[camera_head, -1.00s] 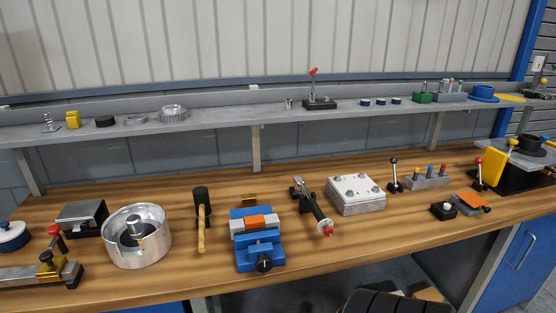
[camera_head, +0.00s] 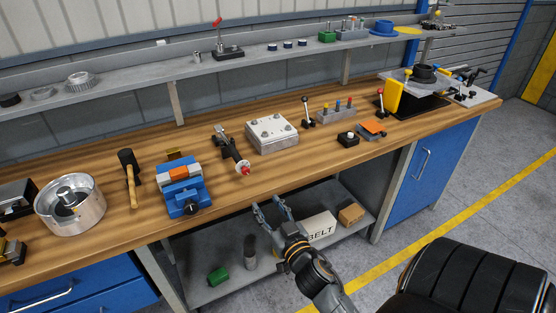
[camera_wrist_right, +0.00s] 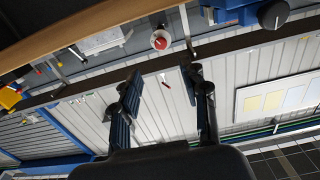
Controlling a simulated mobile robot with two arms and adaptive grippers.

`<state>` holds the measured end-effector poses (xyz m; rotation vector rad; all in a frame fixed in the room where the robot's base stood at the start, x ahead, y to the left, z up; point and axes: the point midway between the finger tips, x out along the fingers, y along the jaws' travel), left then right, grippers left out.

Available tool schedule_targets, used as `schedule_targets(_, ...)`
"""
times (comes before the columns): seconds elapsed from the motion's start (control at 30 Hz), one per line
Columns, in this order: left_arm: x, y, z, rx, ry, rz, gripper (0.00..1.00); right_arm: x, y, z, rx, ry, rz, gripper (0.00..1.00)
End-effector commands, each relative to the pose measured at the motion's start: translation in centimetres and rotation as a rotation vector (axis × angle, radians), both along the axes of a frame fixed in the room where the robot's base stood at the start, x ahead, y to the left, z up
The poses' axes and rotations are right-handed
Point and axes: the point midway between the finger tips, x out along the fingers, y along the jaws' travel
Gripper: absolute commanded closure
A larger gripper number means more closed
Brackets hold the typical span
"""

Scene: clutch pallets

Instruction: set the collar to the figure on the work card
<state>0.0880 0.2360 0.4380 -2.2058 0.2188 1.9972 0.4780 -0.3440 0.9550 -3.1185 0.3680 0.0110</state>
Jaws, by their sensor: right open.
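My right gripper (camera_head: 269,207) is open and empty in front of the bench, below the level of its top. Its two spread fingers show in the wrist view (camera_wrist_right: 158,92). A black tool with a silver end and a red tip (camera_head: 235,154) lies on the bench, beyond and left of the gripper. Its red end (camera_wrist_right: 160,40) shows in the wrist view, apart from the fingers. I cannot tell which part is the collar. A white wall board (camera_wrist_right: 285,98) with coloured sheets shows in the wrist view. I cannot read a figure or identify the work card. My left gripper is out of view.
A blue vice (camera_head: 184,192), a hammer (camera_head: 131,184) and a grey box (camera_head: 272,136) stand on the wooden bench (camera_head: 290,181). The lower shelf (camera_head: 222,292) holds a white BELT box (camera_head: 320,227) and a brown box (camera_head: 351,214).

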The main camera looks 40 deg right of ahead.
Motion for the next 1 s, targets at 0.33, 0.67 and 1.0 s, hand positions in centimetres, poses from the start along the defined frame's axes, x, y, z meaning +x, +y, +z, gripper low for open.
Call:
schedule_targets(0.33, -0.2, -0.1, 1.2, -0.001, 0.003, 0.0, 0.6, 4.6, -1.2, 0.9, -0.004, -0.013, 0.0, 0.55)
schedule_targets(0.67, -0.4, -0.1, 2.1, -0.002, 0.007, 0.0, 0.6, 11.1, -2.7, 0.8, -0.002, -0.011, -0.002, 0.55)
schedule_targets(1.0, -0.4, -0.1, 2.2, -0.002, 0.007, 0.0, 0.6, 13.4, -3.3, 0.5, -0.002, -0.01, -0.001, 0.55)
